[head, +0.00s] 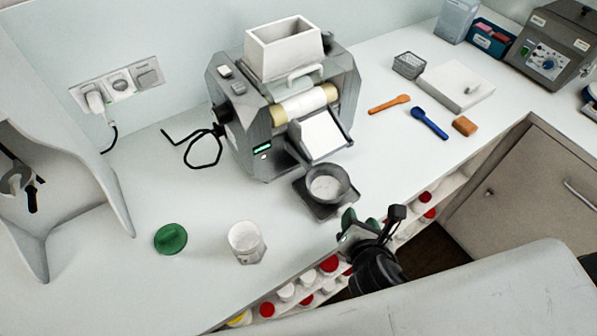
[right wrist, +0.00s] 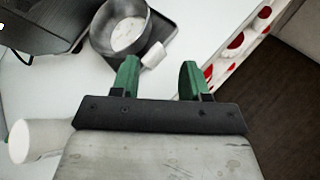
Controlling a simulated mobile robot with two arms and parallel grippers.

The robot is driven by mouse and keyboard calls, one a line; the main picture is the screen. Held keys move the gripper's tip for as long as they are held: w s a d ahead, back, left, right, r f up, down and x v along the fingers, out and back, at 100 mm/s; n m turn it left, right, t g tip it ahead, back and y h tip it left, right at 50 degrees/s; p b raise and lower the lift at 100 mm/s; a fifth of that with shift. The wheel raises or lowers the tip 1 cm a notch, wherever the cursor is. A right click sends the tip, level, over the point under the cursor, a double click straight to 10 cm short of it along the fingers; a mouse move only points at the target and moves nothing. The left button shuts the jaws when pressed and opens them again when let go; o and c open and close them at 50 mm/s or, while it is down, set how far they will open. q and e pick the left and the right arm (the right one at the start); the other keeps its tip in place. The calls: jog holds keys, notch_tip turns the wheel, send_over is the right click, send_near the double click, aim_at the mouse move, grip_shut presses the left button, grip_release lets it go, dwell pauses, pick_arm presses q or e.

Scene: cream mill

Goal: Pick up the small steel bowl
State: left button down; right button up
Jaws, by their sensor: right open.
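The small steel bowl (head: 345,182) stands upright on a dark square tray (head: 302,190) in front of the mill (head: 247,120), with pale material inside. In the right wrist view the bowl (right wrist: 101,40) is at the top, beyond and left of the fingertips. My right gripper (head: 356,220) is just to the right and front of the bowl, near the counter's front edge. Its green fingers (right wrist: 158,66) are apart, with no bowl between them. A small white piece by the tray shows near the left fingertip. My left gripper is not in view.
A green lid (head: 170,239) and a white jar (head: 244,243) stand left of the bowl. An orange spatula (head: 390,104), a blue spatula (head: 429,123) and a white block (head: 456,86) lie to the right. Shelves with red-capped jars (head: 328,264) sit below the counter edge.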

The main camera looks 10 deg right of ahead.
jog(key=shift+w+a+r+n+t, duration=0.15)
jog(key=shift+r+n, duration=0.2)
jog(key=shift+n, duration=0.05)
jog(key=shift+w+a+r+n+t, duration=0.1)
jog(key=shift+r+n+t, duration=0.05)
jog(key=shift+r+n, duration=0.25)
jog(key=shift+r+n+t, duration=0.3)
jog(key=shift+r+n, duration=0.05)
jog(key=shift+n, duration=0.25)
jog(key=p, duration=0.1)
send_near(345, 176)
jog(key=shift+w+d+r+n, duration=0.1)
jog(key=shift+w+d+n, duration=0.1)
jog(key=shift+n, duration=0.1)
jog(key=shift+w+d+f, duration=0.1)
jog(key=shift+w+f, duration=0.15)
jog(key=shift+w, duration=0.2)
jog(key=p+x, duration=0.1)
jog(key=x, duration=0.3)
jog(key=shift+w+f, duration=0.25)
jog(key=shift+w, duration=0.05)
jog(key=shift+s, duration=0.1)
jog(key=shift+c, duration=0.8)
grip_shut()
